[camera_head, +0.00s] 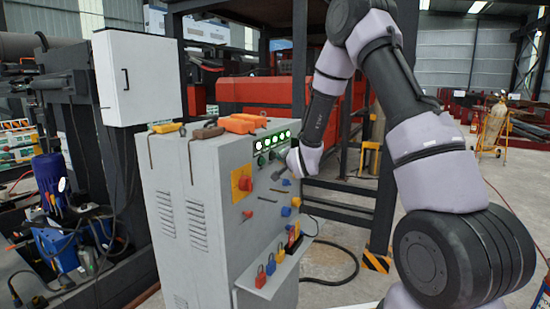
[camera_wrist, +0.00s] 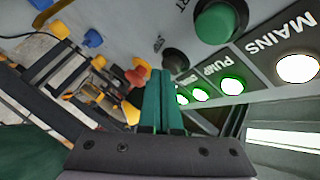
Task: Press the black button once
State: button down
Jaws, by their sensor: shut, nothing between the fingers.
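The black button (camera_wrist: 176,61) is a dark round cap on the grey panel in the wrist view, beside a larger green button (camera_wrist: 215,22). My gripper (camera_wrist: 161,74) is shut and empty, its teal fingers together, with the tips close to the black button. I cannot tell whether they touch it. In the head view my gripper (camera_head: 278,174) is at the front of the grey control cabinet (camera_head: 215,220), below the row of lit lamps. The black button is too small and partly hidden by my arm to pick out there.
Lit lamps sit near the buttons, including a white MAINS lamp (camera_wrist: 297,68) and a green PUMP lamp (camera_wrist: 232,86). A red knob on a yellow plate (camera_head: 242,183) is lower left. Padlocks (camera_head: 260,277) sit on a low shelf. Orange tools (camera_head: 242,123) lie on top.

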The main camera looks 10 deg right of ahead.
jog(key=shift+w+a, duration=0.4)
jog(key=shift+a, duration=0.2)
dwell(0.5)
dwell(0.3)
jog(key=shift+s+d, duration=0.75)
jog(key=shift+d, duration=0.25)
jog(key=shift+s+d, duration=0.75)
jog(key=shift+d, duration=0.3)
jog(key=shift+s+d, duration=0.75)
jog(key=shift+d, duration=0.25)
